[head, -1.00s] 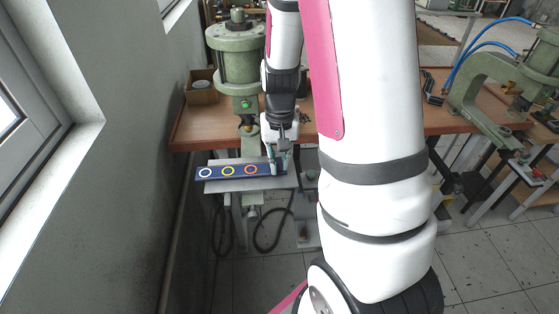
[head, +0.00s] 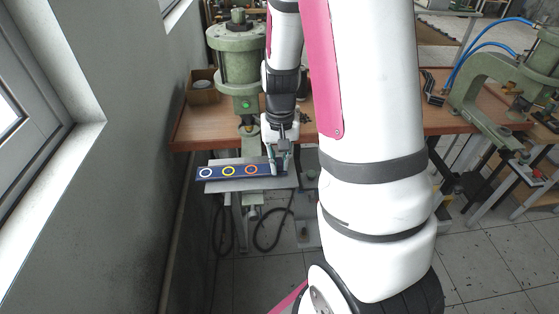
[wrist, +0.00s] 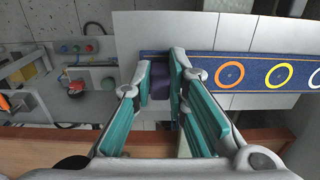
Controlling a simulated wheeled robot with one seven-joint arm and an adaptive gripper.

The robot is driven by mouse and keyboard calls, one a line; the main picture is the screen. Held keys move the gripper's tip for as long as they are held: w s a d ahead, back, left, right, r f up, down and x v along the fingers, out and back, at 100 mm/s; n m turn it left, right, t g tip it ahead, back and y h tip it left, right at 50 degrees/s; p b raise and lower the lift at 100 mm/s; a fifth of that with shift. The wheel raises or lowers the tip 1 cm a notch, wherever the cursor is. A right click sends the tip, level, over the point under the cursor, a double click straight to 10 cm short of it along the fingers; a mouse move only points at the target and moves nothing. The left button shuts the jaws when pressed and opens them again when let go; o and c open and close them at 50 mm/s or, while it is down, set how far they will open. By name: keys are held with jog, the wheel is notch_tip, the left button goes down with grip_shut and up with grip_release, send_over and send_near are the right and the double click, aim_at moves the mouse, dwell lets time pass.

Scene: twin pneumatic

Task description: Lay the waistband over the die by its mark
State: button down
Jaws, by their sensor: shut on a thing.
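The waistband is a dark blue strip (head: 241,172) with a white, a yellow and an orange ring along it. It also shows in the wrist view (wrist: 205,67), with the orange ring nearest my gripper. It lies flat along or just over a pale grey plate (head: 217,186); I cannot tell whether it touches. My gripper (head: 280,167) is at the strip's right end in the head view. In the wrist view its teal-padded fingers (wrist: 163,78) close on that end, with a purple patch between them. I cannot make out the die or its mark for certain.
A green pneumatic press (head: 239,60) stands on the brown workbench (head: 190,132) behind the strip. A second green press (head: 480,85) stands at the right. In the wrist view, a grey control box with coloured buttons (wrist: 78,48) is left of my gripper. A wall is at the left.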

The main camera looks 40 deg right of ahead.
jog(key=shift+f, duration=0.25)
jog(key=c, duration=1.5)
grip_release()
jog(key=shift+r, duration=0.15)
notch_tip(320, 180, up, 11)
jog(key=s+a+r+n+t, duration=0.2)
jog(key=s+a+r, duration=0.2)
jog(key=a, duration=0.1)
jog(key=s+a+r+n+t, duration=0.1)
jog(key=s+a+r+n, duration=0.1)
jog(key=s+a+r, duration=0.2)
jog(key=s+a+r+n+t, duration=0.2)
jog(key=s+a+r, duration=0.3)
jog(key=a+r, duration=0.1)
jog(key=shift+a+n+t, duration=0.3)
jog(key=shift+a+n, duration=0.1)
jog(key=shift+a, duration=0.15)
